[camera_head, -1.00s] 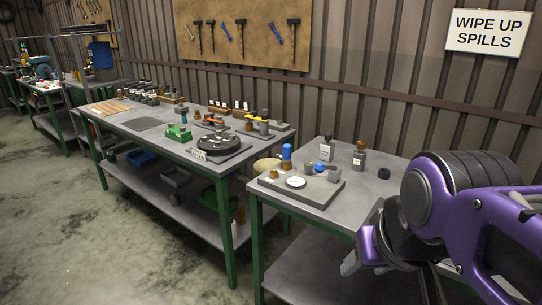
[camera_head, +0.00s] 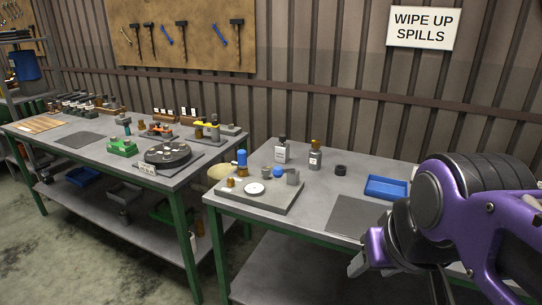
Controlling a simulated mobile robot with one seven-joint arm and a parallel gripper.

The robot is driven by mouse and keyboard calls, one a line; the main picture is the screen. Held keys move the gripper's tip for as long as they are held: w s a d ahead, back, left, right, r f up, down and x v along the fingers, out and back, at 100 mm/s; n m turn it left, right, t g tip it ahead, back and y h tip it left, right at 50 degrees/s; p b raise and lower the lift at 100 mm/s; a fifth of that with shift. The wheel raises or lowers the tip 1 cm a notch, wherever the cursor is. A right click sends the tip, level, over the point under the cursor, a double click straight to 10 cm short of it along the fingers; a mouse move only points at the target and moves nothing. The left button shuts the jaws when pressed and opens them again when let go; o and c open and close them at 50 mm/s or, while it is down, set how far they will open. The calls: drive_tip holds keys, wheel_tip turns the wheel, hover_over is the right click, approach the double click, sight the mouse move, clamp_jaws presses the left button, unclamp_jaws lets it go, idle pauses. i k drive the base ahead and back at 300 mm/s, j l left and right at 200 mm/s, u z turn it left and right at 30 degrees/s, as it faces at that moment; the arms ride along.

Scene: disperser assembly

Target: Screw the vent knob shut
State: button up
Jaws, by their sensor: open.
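A grey fixture plate (camera_head: 262,204) lies on the left part of the near bench. On it stand a tall blue-topped part (camera_head: 241,160), a small round blue knob (camera_head: 278,172) beside a grey block (camera_head: 292,177), a white disc (camera_head: 255,189) and a small brass part (camera_head: 231,183). I cannot tell for sure which is the vent knob; the round blue knob is a candidate. Its thread and seating are too small to see. My gripper (camera_head: 398,268) is at the lower right, in front of the bench and well away from the plate. It is open and looks empty; my wrist partly hides it.
The near bench also holds a white-labelled bottle (camera_head: 282,152), a grey bottle (camera_head: 315,157), a black ring (camera_head: 341,170), a blue tray (camera_head: 386,188) and a dark mat (camera_head: 356,218). A second bench (camera_head: 92,150) with a black turntable (camera_head: 168,155) stands left.

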sight(230, 182)
drive_tip(key=i+j+z, duration=0.3)
drive_tip(key=j+z, duration=0.25)
drive_tip(key=j, duration=0.15)
drive_tip(key=i+j+z, duration=0.1)
drive_tip(key=j, duration=0.3)
drive_tip(key=i+j, duration=0.2)
drive_tip(key=j, duration=0.25)
drive_tip(key=z, duration=0.05)
